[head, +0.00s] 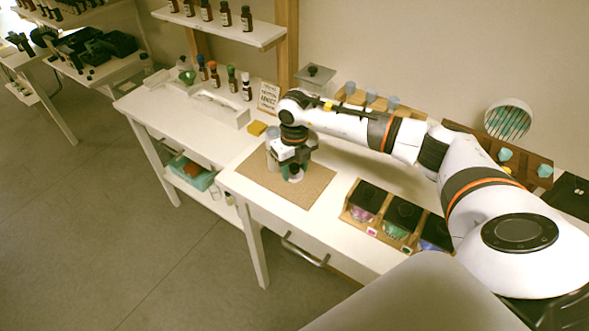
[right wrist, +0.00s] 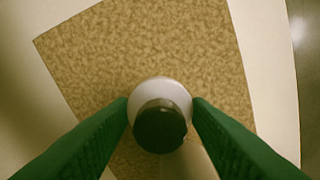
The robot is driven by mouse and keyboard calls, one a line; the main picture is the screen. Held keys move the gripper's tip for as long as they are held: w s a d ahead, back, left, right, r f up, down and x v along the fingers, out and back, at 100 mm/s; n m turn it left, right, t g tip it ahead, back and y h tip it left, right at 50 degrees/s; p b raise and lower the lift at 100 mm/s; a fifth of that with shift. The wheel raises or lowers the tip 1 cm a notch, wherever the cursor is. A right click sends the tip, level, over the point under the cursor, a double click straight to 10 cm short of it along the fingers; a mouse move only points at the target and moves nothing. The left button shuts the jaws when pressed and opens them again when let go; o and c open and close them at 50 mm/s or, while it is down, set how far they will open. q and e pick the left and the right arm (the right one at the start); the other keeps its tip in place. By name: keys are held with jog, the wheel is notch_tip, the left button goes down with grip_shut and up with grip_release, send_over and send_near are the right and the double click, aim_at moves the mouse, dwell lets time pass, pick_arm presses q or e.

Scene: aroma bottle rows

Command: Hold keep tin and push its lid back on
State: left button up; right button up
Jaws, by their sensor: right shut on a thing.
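My right gripper (head: 292,168) is low over the tan mat (head: 318,183) on the white table. The right wrist view shows its two green fingers (right wrist: 160,120) closed against opposite sides of a round white thing (right wrist: 160,88) with a dark round top (right wrist: 160,127). I cannot tell whether this is the keep tin, its lid, or both together; no label shows. In the head view the gripper mostly hides it. A pale grey cylinder (head: 271,150) shows beside the gripper, partly hidden. My left gripper is not in view.
The mat's front part is clear.

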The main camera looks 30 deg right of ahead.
aim_at(295, 166)
jog(key=shift+r, duration=0.1)
pick_arm(q)
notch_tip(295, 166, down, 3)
jog(key=b, duration=0.3)
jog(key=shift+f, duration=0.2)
pick_arm(e)
notch_tip(295, 166, up, 18)
